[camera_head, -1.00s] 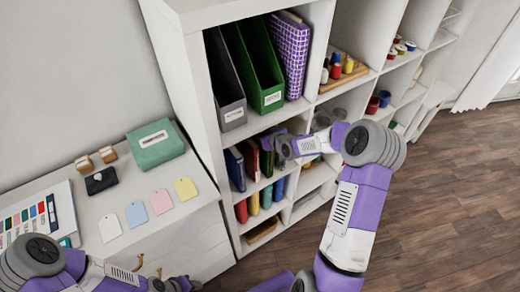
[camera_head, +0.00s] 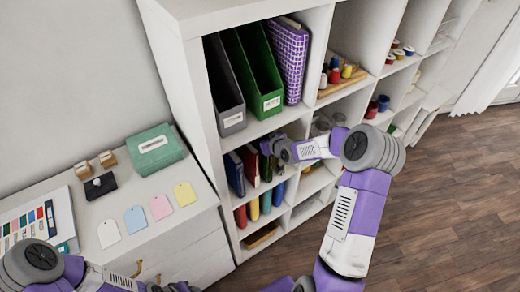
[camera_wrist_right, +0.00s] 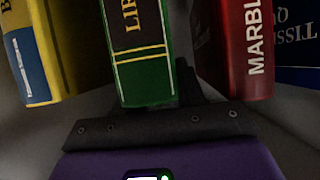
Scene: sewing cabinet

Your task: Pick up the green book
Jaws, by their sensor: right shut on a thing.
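The green book (camera_wrist_right: 143,60) stands upright in the middle of the right wrist view, its spine facing out with a dark label and gold lines. My right gripper (camera_head: 270,149) is at the middle shelf compartment. In the right wrist view a dark finger (camera_wrist_right: 188,86) lies against the right side of the green book, and the gripper is shut on it. The other finger is hidden. In the head view the book is mostly hidden by the gripper. Only part of my left arm shows at the bottom left, and its fingertips cannot be made out.
A yellow and blue book (camera_wrist_right: 38,60) stands left of the green book and a red book (camera_wrist_right: 246,50) right of it, with a dark blue one beyond. Grey and green file holders (camera_head: 228,95) stand on the shelf above. Coloured books (camera_head: 253,210) stand below.

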